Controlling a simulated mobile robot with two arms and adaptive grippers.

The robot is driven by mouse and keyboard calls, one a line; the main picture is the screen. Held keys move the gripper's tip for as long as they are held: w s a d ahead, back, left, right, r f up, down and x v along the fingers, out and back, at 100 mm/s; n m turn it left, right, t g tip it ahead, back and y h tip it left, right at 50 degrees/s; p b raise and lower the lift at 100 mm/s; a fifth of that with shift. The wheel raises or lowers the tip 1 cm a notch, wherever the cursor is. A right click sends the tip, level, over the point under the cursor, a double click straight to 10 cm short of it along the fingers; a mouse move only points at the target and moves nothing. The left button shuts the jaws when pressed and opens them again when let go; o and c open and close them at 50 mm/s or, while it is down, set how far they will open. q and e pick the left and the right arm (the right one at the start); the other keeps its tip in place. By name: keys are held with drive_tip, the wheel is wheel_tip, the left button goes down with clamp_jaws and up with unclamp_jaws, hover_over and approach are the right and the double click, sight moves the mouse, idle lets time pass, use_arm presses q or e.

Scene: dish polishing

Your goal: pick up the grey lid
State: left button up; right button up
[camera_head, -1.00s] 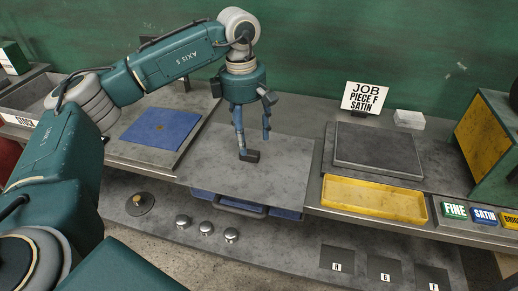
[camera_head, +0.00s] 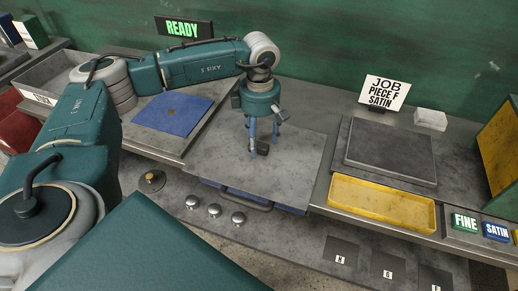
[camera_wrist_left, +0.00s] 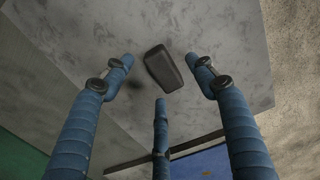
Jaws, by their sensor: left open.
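The grey lid (camera_head: 219,157) appears to be the wide flat grey plate at the middle of the bench, with a dark block-shaped knob (camera_head: 264,149) on it. In the left wrist view the knob (camera_wrist_left: 166,68) lies on the mottled grey lid (camera_wrist_left: 222,35). My left gripper (camera_head: 263,147) points straight down over the knob with its blue fingers spread. In the left wrist view the fingertips (camera_wrist_left: 163,76) stand apart around the knob, with no finger clearly touching it. My right gripper is not in view.
A blue mat (camera_head: 174,114) lies left of the lid. A dark slab (camera_head: 391,152) and a yellow tray (camera_head: 382,204) are to the right. A bar handle (camera_head: 247,200) runs along the front below the lid. Several round knobs (camera_head: 214,211) sit on the lower shelf.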

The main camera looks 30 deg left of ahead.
use_arm(q)
drive_tip(key=shift+f, duration=0.85)
drive_tip(key=shift+c, duration=0.8)
drive_tip(key=c, duration=1.2)
clamp_jaws()
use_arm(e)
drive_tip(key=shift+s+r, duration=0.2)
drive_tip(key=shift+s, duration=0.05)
use_arm(q)
drive_tip(key=shift+w+r, duration=0.1)
drive_tip(key=shift+r, duration=0.1)
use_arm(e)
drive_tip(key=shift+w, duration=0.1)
